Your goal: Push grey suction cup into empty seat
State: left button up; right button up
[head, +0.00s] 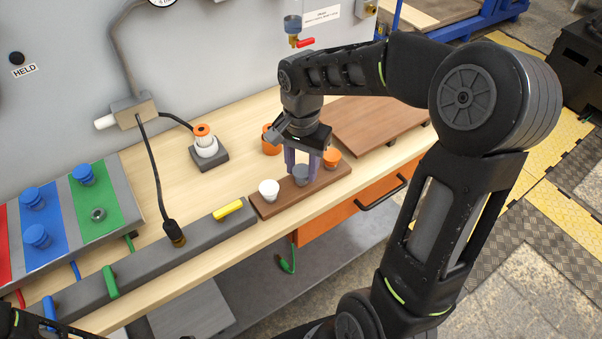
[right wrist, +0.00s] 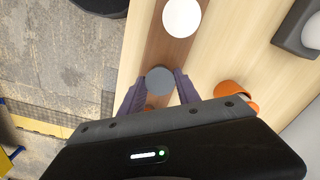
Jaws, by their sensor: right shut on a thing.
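The grey suction cup (head: 301,175) is at the middle of a brown wooden rack (head: 274,206) on the bench, between a white cup (head: 268,189) and an orange cup (head: 332,157). My right gripper (head: 303,161) points down, its purple fingers shut on the grey cup. In the right wrist view the grey cup (right wrist: 159,78) shows between the fingertips, with the white cup (right wrist: 183,17) beyond. I cannot tell whether its base is seated in the rack. A bare metal ring (head: 98,214) shows on the green strip of the striped panel.
The striped panel (head: 62,250) with blue knobs stands at the left. A grey bar (head: 150,262) with a yellow piece lies along the front edge. A brown board (head: 372,128) lies at the right. An orange cylinder (head: 271,146) stands behind my right gripper.

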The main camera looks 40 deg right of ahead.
aim_at(301, 170)
grip_shut()
jog(key=shift+r, duration=0.15)
jog(key=shift+r+p, duration=0.8)
jog(key=shift+r, duration=0.15)
jog(key=shift+r, duration=0.15)
jog(key=shift+r+p, duration=1.7)
jog(key=shift+r, duration=0.55)
